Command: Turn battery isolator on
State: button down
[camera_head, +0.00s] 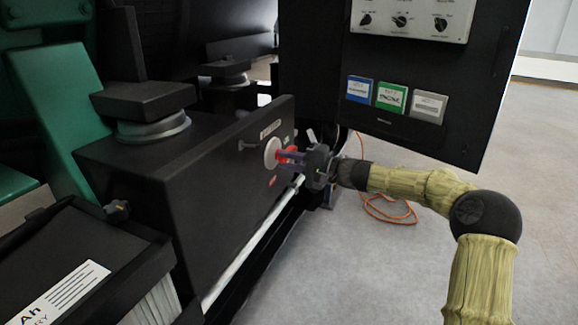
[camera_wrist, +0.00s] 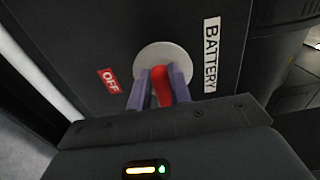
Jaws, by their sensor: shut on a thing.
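The battery isolator has a round pale plate (camera_head: 272,153) on the black side panel of the genset frame, with a red handle (camera_head: 290,153). In the wrist view the plate (camera_wrist: 150,57) sits between a red OFF label (camera_wrist: 109,81) and a white BATTERY label (camera_wrist: 211,55). My gripper (camera_head: 287,158) reaches the isolator from the right. In the wrist view its two purple fingers (camera_wrist: 161,86) are shut on the red handle (camera_wrist: 162,86), one on each side. The handle points toward the bottom of the wrist picture. Its base is partly hidden by the fingers.
A black control cabinet (camera_head: 395,140) with knobs and coloured labels hangs close behind my arm. A battery (camera_head: 70,280) stands at the lower left. An orange cable (camera_head: 392,218) lies on the floor behind my arm. The grey floor (camera_head: 340,285) at the front is clear.

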jog(key=shift+f, duration=0.1)
dwell(0.3)
jog(key=c, duration=1.3)
grip_release()
jog(key=p+v, duration=0.6)
jog(key=v, duration=1.1)
jog(key=shift+d+p, duration=0.2)
jog(key=shift+p, duration=0.2)
